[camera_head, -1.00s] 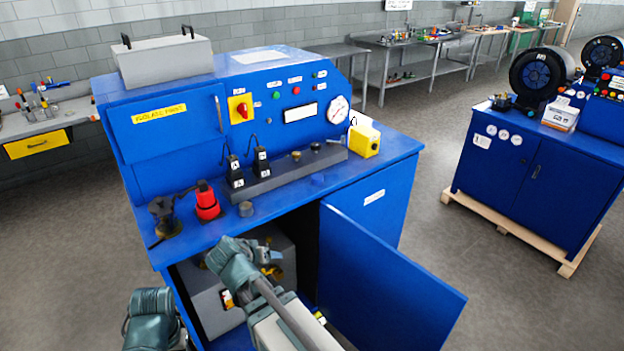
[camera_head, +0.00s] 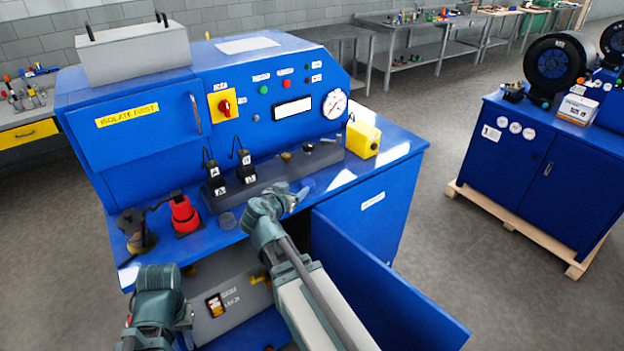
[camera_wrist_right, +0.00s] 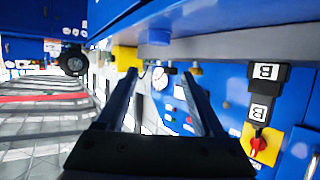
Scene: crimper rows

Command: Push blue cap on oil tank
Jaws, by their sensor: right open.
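A small blue cap (camera_head: 307,185) is on the blue worktop, beside the right gripper's tips. In the right wrist view a round blue piece (camera_wrist_right: 159,37), apparently this cap, shows just past the fingertips. My right gripper (camera_head: 296,198) is above the front of the worktop. In its wrist view its fingers (camera_wrist_right: 159,73) are spread with nothing between them. The grey oil tank (camera_head: 242,276) sits inside the open cabinet below; my right arm partly covers it. My left gripper (camera_head: 186,318) is low at the left, in front of the cabinet; its fingers are unclear.
The blue cabinet door (camera_head: 385,285) stands open to the right of my right arm. Floor right of the door is clear.

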